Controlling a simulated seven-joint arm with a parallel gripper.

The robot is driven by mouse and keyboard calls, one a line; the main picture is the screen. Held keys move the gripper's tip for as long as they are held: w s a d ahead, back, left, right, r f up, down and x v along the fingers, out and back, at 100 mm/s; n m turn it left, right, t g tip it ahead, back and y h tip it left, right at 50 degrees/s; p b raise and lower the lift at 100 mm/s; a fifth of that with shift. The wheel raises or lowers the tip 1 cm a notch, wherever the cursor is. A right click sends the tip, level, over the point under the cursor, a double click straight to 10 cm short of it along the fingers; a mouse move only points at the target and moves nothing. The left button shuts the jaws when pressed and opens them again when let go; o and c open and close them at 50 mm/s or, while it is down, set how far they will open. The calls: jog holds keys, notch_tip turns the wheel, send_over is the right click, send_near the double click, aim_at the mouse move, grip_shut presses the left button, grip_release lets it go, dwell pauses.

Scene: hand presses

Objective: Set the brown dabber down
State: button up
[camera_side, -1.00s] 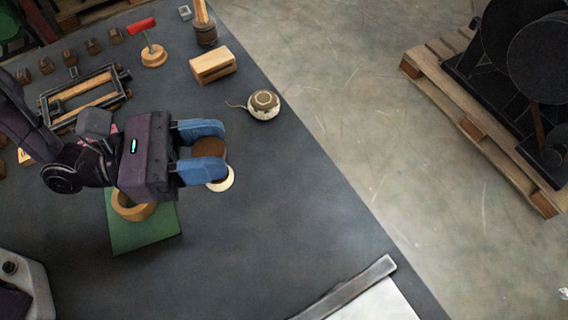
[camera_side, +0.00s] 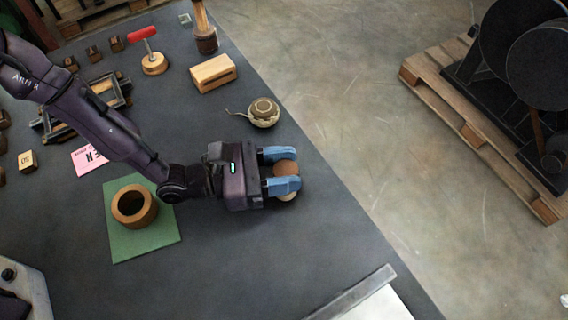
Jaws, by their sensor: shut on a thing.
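My gripper (camera_side: 290,170) is near the right edge of the dark table, with its two blue fingers shut on the brown dabber (camera_side: 287,167). The dabber has a rounded brown top, and part of its cream underside (camera_side: 287,197) shows below the nearer finger. The fingers and gripper body hide much of it. It is low over the dark tabletop; I cannot tell whether its underside touches the surface.
A wooden ring (camera_side: 123,207) stands on a green mat (camera_side: 150,245) to the left. A cloth-wrapped, brown-topped piece with string (camera_side: 263,113) lies just behind my gripper. A wooden block (camera_side: 213,74) and a red-handled tool (camera_side: 154,61) stand farther back.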

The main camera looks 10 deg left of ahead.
jog(key=o, duration=1.2)
jog(key=shift+f, duration=0.1)
